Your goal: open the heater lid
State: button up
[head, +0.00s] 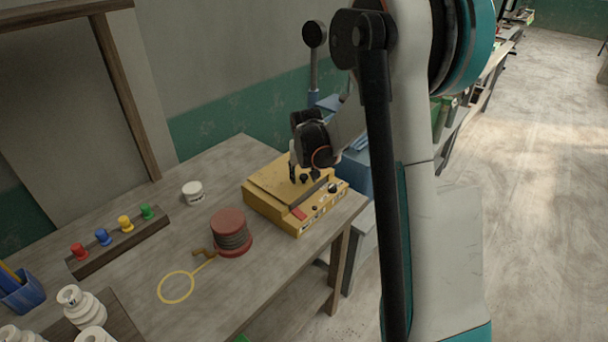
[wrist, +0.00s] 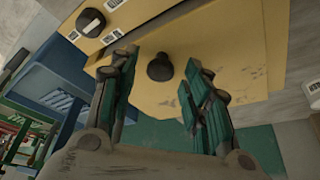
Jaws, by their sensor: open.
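The heater is a yellow box (head: 264,206) at the right end of the table, with a panel of knobs and labels on its front side. Its flat yellow lid (head: 270,185) looks closed. In the wrist view the lid (wrist: 225,55) fills the upper middle, with a black knob (wrist: 160,67) standing on it. My gripper (head: 304,172) is above the heater. In the wrist view its fingers (wrist: 158,78) are open, one on each side of the knob, with visible gaps. I cannot tell how far the fingertips are above the lid.
Left of the heater stand a red round object with a coil (head: 232,232) and a white jar (head: 192,192). A yellow ring tool (head: 177,288) lies in front. A rack with coloured pegs (head: 120,241) is farther left. A wall rises behind the table.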

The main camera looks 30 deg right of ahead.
jog(key=shift+c, duration=0.6)
grip_shut()
